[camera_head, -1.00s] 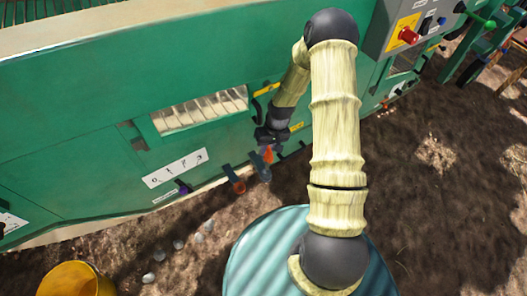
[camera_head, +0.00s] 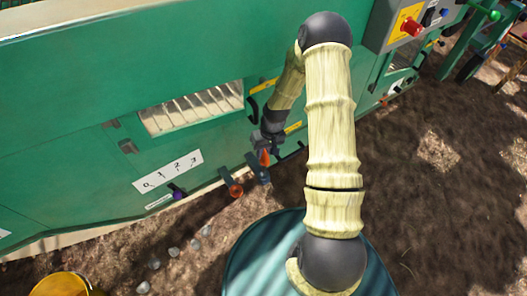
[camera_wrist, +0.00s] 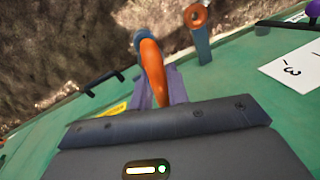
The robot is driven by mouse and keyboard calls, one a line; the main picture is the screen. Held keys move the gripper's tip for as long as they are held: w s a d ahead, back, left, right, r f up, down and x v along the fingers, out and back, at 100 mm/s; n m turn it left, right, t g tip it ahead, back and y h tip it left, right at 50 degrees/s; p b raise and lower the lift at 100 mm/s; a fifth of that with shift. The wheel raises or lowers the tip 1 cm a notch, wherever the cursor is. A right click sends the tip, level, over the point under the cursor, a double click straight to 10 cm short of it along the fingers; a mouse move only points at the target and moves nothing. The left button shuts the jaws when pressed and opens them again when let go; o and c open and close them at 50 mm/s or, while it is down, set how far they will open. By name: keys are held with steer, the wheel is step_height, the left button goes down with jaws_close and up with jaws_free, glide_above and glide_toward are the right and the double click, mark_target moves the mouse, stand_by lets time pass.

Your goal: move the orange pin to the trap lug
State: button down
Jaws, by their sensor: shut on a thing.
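My gripper (camera_head: 270,141) is shut on the orange pin (camera_head: 264,158), close to the green machine's lower side. In the wrist view the pin (camera_wrist: 152,66) sticks out from between the fingers (camera_wrist: 160,92). Two lugs stick out from the machine's lower edge. A blue-grey lug (camera_head: 263,176) lies right under the pin in the head view; its end (camera_wrist: 139,36) shows beyond the pin's tip in the wrist view. I cannot tell whether they touch. A lug with an orange ring (camera_head: 233,188) is just left; it also shows in the wrist view (camera_wrist: 201,40). No label shows which is the trap lug.
A plate numbered from 0 (camera_head: 168,171) and a purple knob (camera_head: 178,195) are left of the lugs. A teal ribbed drum top (camera_head: 252,262) stands in front, below my arm. A yellow bucket (camera_head: 64,287) is at lower left. Bare ground lies to the right.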

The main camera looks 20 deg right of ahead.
steer(key=shift+w+f+b, duration=0.1)
steer(key=shift+f+b, duration=2.05)
steer(key=shift+f, duration=0.1)
steer(key=shift+f+b, duration=0.95)
steer(key=shift+f, duration=1.1)
steer(key=c, duration=1.3)
jaws_free()
steer(key=d+r+p, duration=0.1)
steer(key=r, duration=0.4)
steer(key=d+r+p, duration=0.1)
steer(key=r+p, duration=0.1)
steer(key=r, duration=0.4)
steer(key=d+r+p, duration=0.1)
steer(key=r+p, duration=0.1)
steer(key=r, duration=0.4)
steer(key=shift+w+d, duration=0.2)
steer(key=shift+d, duration=0.05)
